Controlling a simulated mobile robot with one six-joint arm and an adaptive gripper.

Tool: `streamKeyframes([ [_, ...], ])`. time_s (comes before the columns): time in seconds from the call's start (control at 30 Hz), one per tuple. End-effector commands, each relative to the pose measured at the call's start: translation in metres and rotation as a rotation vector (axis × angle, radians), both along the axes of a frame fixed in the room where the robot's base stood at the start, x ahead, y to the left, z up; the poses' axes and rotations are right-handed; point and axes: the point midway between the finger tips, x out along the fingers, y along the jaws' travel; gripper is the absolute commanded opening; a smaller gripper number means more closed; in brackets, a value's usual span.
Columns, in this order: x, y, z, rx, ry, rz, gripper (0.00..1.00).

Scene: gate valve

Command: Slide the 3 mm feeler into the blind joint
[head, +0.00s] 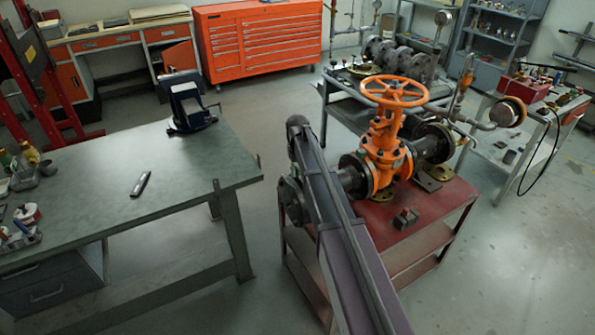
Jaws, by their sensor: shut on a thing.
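An orange gate valve (388,152) with an orange handwheel (393,92) stands upright on a red cart (425,212). A dark flange (356,174) joins its left side, and a dark flanged pipe piece (433,143) joins its right side. I cannot tell which joint is the blind one. The left end of the pipe run is partly hidden behind my arm. My arm rises from the bottom edge in front of the cart's left side. My gripper is hidden behind it. I cannot pick out the 3 mm feeler. A slim metal tool (141,184) lies on the left workbench (95,195).
A small dark block with a reddish top (405,218) sits on the cart's front. A vise (190,105) stands at the workbench's back right corner. A grey bench with flanged pipework (398,58) stands behind the valve. The floor (500,265) at front right is clear.

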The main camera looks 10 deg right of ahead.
Motion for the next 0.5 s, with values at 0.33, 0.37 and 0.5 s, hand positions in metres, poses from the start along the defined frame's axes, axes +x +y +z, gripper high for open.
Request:
streamKeyframes([
  [0.33, 0.0000, 0.0000, -0.0071, 0.000, 0.000, 0.000, 0.00],
  [0.37, 0.0000, 0.0000, -0.0077, 0.000, 0.000, 0.000, 0.00],
  [0.5, 0.0000, 0.0000, -0.0101, 0.000, 0.000, 0.000, 0.00],
])
